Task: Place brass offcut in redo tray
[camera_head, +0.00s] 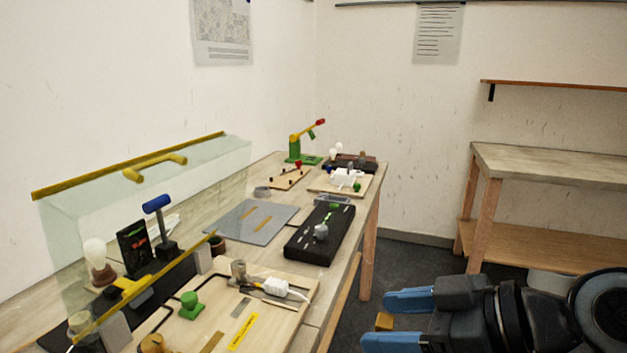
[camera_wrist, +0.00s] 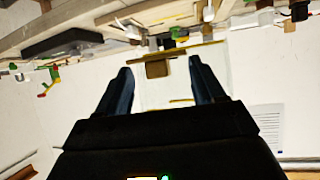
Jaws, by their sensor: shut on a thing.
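My gripper (camera_head: 380,321) is at the lower right of the head view, off the bench's right side and above the dark floor. Its two blue fingers are shut on the brass offcut (camera_head: 384,321), a small brownish-yellow block. In the wrist view, the offcut (camera_wrist: 157,69) shows between the fingertips (camera_wrist: 160,66). Their contact faces are hard to make out. I cannot tell for sure which thing is the redo tray; a small grey, shallow tray-like item (camera_head: 335,199) lies towards the far right of the bench.
The bench (camera_head: 262,256) holds a black box (camera_head: 320,235), a grey mat (camera_head: 250,220), a wooden board with a white plug (camera_head: 275,287), and a clear guard with yellow edges (camera_head: 130,165). A green stand (camera_head: 295,150) is at the back. A second table (camera_head: 545,163) stands right.

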